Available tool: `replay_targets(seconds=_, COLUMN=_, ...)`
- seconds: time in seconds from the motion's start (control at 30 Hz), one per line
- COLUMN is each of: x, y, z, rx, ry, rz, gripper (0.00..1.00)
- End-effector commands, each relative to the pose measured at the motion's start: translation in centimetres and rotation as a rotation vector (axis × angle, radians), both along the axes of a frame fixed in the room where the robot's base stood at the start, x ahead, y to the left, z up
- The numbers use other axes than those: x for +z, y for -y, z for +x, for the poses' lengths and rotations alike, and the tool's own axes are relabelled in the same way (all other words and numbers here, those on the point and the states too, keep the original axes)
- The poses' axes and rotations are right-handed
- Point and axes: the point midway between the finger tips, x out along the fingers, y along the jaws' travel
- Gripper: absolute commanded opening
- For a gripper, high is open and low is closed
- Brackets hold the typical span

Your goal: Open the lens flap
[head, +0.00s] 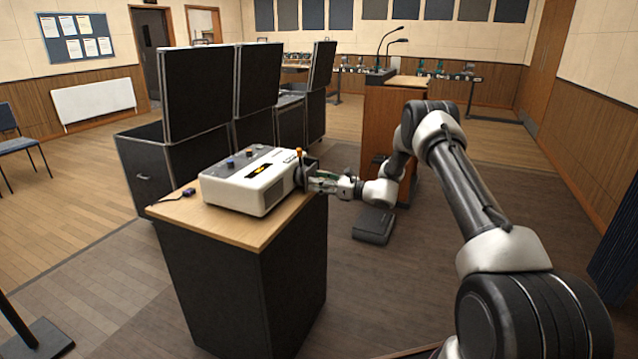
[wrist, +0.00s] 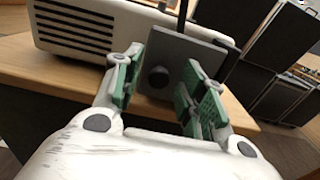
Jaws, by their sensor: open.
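The white projector-like device (head: 250,182) sits on a wood-topped stand; its vented side (wrist: 75,28) shows in the wrist view. The lens flap is a grey square plate (wrist: 205,52) at the device's end, with a round dark knob (wrist: 159,77) on its face. It covers that end, and any lens behind it is hidden. My gripper (head: 316,181) is beside that end in the head view. In the wrist view my gripper (wrist: 165,90) is open, its green-padded fingers on either side of the knob with visible gaps. I cannot tell whether a fingertip touches the plate.
The wood top (head: 262,222) lies just under the gripper. A small dark object with a cable (head: 184,193) lies on its left. Black open cases (head: 195,85) stand behind, and a wooden lectern (head: 385,120) stands behind my arm.

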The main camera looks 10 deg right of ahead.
Motion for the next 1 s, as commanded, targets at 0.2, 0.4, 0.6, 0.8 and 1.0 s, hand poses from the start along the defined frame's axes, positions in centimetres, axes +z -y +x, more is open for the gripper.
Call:
replay_targets(seconds=0.2, x=0.0, y=-0.1, z=0.1, rx=0.000, ry=0.001, rz=-0.001, gripper=0.41)
replay_targets(seconds=0.4, x=0.0, y=-0.1, z=0.1, rx=0.000, ry=0.000, rz=-0.001, gripper=0.14)
replay_targets(seconds=0.6, x=0.0, y=-0.1, z=0.1, rx=0.000, ry=0.000, rz=-0.001, gripper=0.00)
replay_targets(seconds=0.8, x=0.0, y=0.3, z=-0.1, rx=0.009, ry=0.000, rz=-0.003, gripper=0.00)
replay_targets(seconds=1.0, x=0.0, y=2.1, z=-1.0, rx=0.063, ry=0.001, rz=-0.003, gripper=0.00)
